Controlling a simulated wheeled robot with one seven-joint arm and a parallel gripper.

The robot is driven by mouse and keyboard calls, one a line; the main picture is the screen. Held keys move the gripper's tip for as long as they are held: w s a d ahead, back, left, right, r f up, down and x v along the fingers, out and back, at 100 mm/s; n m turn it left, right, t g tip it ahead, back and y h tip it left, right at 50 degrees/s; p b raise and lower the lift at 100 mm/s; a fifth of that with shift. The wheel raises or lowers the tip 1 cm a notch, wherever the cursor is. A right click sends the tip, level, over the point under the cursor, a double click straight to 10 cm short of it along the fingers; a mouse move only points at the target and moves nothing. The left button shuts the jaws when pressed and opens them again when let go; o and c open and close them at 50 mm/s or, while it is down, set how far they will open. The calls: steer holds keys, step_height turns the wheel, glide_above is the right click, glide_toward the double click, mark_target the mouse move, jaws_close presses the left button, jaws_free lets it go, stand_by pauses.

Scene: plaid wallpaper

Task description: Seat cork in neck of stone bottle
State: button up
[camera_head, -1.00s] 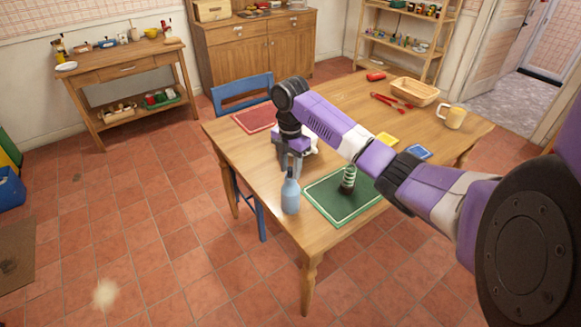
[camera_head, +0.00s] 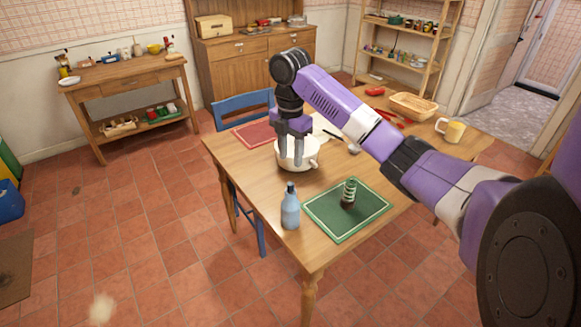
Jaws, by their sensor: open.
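A blue-grey bottle (camera_head: 290,212) stands upright near the front left edge of the wooden table (camera_head: 254,194). Its narrow neck ends in a dark top (camera_head: 290,187); I cannot tell whether that is a cork or the open mouth. No separate cork can be made out. My gripper (camera_head: 291,164) points down behind the bottle, open, with its fingers apart from the bottle. The fingers overlap a white handled bowl (camera_head: 283,153) in the view; whether they touch it is unclear.
A green mat (camera_head: 367,218) with a dark and pale-green striped object (camera_head: 348,193) lies right of the bottle. My arm hides part of the table's right side.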

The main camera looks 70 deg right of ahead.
steer(key=w+a+f+m+t+y, duration=0.1)
steer(key=w+a+f+t, duration=0.25)
steer(key=w+a, duration=0.6)
steer(key=w+a+f+m+t+y, duration=0.1)
steer(key=w+a+f+t+y, duration=0.2)
steer(key=w+a, duration=0.7)
steer(key=s+a+f+m+t, duration=0.1)
steer(key=a+f+m+t, duration=0.15)
steer(key=a, duration=0.85)
steer(key=s+a+f+m+t, duration=0.2)
steer(key=a+m, duration=0.1)
steer(key=a, duration=0.8)
steer(key=s+a+f+m+t+h, duration=0.1)
steer(key=s+a+f+m+h, duration=0.2)
steer(key=s, duration=0.7)
steer(key=s+a+m+t+h, duration=0.1)
steer(key=s+a+m, duration=0.3)
steer(key=s, duration=0.6)
steer(key=s+d+r+t, duration=0.1)
steer(key=s+d+r, duration=0.2)
steer(key=s, duration=0.6)
steer(key=s+d+r+t, duration=0.1)
steer(key=s+d+r, duration=0.2)
steer(key=s+r, duration=0.4)
steer(key=v, duration=0.3)
steer(key=shift+s, duration=0.15)
